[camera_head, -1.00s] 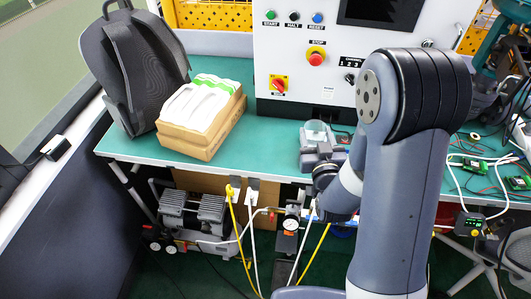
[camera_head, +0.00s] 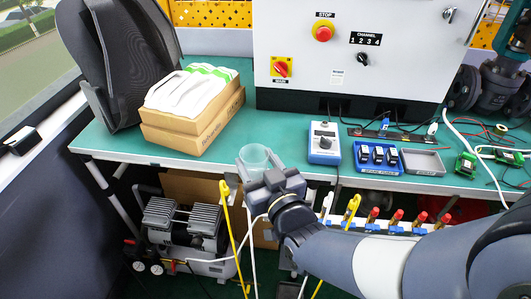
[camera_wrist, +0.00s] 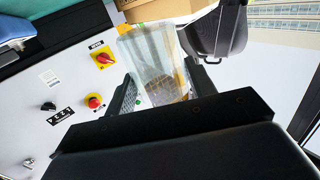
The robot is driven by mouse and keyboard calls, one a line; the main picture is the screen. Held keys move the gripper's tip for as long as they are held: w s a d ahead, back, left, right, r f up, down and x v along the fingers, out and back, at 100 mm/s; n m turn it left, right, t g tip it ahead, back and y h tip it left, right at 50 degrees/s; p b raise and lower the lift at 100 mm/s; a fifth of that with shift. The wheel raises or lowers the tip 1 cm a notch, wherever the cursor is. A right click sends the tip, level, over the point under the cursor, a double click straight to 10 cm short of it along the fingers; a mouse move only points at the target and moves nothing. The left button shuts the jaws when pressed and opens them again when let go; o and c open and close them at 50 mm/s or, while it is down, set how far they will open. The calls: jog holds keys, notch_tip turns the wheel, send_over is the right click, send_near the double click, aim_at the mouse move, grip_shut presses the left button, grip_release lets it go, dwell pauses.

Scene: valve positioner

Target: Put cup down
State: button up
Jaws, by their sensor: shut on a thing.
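A clear, see-through cup (camera_head: 257,159) is held in my gripper (camera_head: 262,172) at the front edge of the green bench (camera_head: 222,146). In the wrist view the cup (camera_wrist: 155,65) stands between the two dark fingers of my gripper (camera_wrist: 160,88), which are shut on it. In the head view the gripper body hides the lower part of the cup. I cannot tell whether the cup's base touches anything.
A blue meter (camera_head: 323,143) and a blue tray of small parts (camera_head: 378,158) lie right of the cup. A control cabinet (camera_head: 350,55) stands behind. Bench is clear between carton and meter.

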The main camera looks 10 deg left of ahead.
jog(key=shift+s+a+f, duration=0.15)
jog(key=shift+s+f, duration=0.05)
jog(key=shift+s, duration=0.05)
jog(key=w+a+p, duration=0.1)
jog(key=w+p, duration=0.1)
jog(key=w, duration=1.7)
jog(key=f+b, duration=0.1)
jog(key=f, duration=0.5)
jog(key=shift+w, duration=0.2)
jog(key=shift+w+f, duration=0.15)
jog(key=shift+f, duration=0.3)
jog(key=shift+f, duration=0.2)
jog(key=o, duration=1)
jog(key=shift+c, duration=0.2)
jog(key=shift+r, duration=0.1)
